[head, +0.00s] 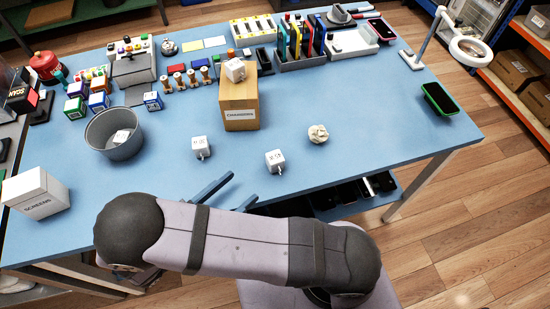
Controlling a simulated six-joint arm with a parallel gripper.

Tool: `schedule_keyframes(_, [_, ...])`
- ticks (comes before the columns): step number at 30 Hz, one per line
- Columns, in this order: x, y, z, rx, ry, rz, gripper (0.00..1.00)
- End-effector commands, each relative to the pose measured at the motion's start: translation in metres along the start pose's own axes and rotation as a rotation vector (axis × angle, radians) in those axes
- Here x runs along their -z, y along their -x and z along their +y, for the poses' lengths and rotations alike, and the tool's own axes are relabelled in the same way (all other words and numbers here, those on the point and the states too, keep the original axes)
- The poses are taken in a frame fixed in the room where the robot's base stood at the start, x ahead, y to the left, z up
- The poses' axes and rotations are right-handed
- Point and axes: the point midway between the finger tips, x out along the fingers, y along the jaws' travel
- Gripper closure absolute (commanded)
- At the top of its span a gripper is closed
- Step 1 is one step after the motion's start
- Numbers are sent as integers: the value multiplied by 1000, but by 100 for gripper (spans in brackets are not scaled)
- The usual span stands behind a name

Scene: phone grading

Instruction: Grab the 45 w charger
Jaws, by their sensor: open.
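Two white cube chargers lie on the blue table, a left one (201,146) and a right one (275,160), with prongs showing. Another white cube (235,69) sits on top of the cardboard box marked CHARGERS (240,105), and one more (121,137) lies inside the grey bin (115,152). Their printed labels are too small to read surely, so I cannot tell which is the 45 W one. My gripper (245,185) is open, its blue fingers apart and nothing seen between them. It is nearer the front edge than both table chargers, below and between them in the picture. My arm hides its base.
A white SCREENS box (36,194) stands at the front left. Small spools (191,79) and a rack of upright phones (301,58) fill the back. A green-edged phone (439,100) lies right; the right-middle table is clear.

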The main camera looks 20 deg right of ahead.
Motion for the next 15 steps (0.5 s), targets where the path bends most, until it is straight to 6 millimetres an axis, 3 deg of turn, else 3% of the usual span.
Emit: schedule_keyframes(15, [-1, -56, 0, 3, -1, 0, 42])
